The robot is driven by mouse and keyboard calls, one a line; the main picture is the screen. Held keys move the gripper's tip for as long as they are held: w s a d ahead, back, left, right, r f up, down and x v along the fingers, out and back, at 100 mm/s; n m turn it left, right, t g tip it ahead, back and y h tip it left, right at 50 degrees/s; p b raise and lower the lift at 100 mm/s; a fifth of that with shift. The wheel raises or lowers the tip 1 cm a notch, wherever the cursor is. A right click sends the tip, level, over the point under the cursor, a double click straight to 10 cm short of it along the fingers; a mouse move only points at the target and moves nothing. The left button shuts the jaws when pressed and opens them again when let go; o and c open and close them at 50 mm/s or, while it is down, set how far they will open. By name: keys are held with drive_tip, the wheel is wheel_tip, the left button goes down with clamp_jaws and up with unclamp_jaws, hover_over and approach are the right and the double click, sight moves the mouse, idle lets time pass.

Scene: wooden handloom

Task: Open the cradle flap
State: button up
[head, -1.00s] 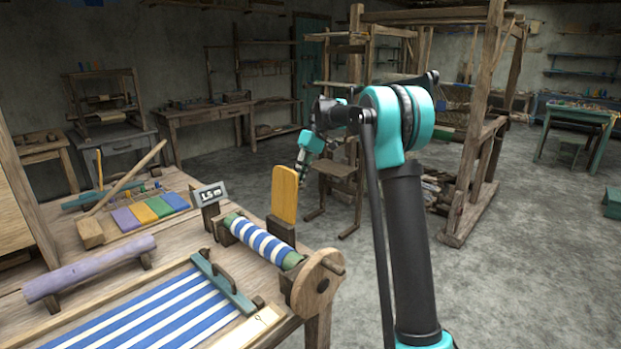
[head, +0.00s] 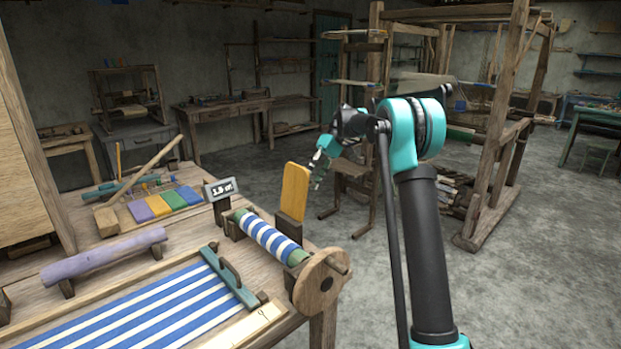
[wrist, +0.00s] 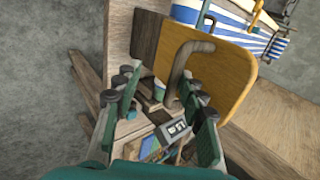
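The cradle flap (head: 294,192) is a yellow-orange panel standing upright on a dark wooden block behind the striped cloth roll (head: 266,238). In the wrist view the flap (wrist: 238,72) fills the upper right, with a bent grey-brown handle (wrist: 178,72) on its face. My gripper (head: 319,178) is just right of the flap in the head view. In the wrist view my gripper (wrist: 158,84) is open, its fingers spread. The handle shows between the fingers, nearer the right one; I cannot tell whether they touch.
A small sign (head: 220,189) stands left of the flap. A wooden wheel (head: 318,283) sits at the roll's near end. The bench also holds a lilac roller (head: 104,256) and colored blocks (head: 165,204). A large loom frame stands behind my arm. Open floor lies right.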

drive_tip(key=shift+o, duration=0.5)
drive_tip(key=shift+r, duration=0.15)
drive_tip(key=v, duration=1.2)
drive_tip(key=shift+s+a, duration=0.1)
drive_tip(key=s+d+f+m+t+h, duration=0.2)
drive_tip(key=s+d+f, duration=0.3)
drive_tip(key=s+f, duration=0.4)
drive_tip(key=s+d+f+m+t+h, duration=0.2)
drive_tip(key=s+d+f+m+t, duration=0.2)
drive_tip(key=s+f, duration=0.6)
drive_tip(key=s+d+f+m+t+h, duration=0.1)
drive_tip(key=s+d+f+m+t, duration=0.2)
drive_tip(key=s+d+f, duration=0.5)
drive_tip(key=s+f+t, duration=0.1)
drive_tip(key=s+f, duration=0.1)
drive_tip(key=s, duration=1.1)
drive_tip(key=shift+s+h, duration=0.3)
drive_tip(key=shift+h, duration=0.1)
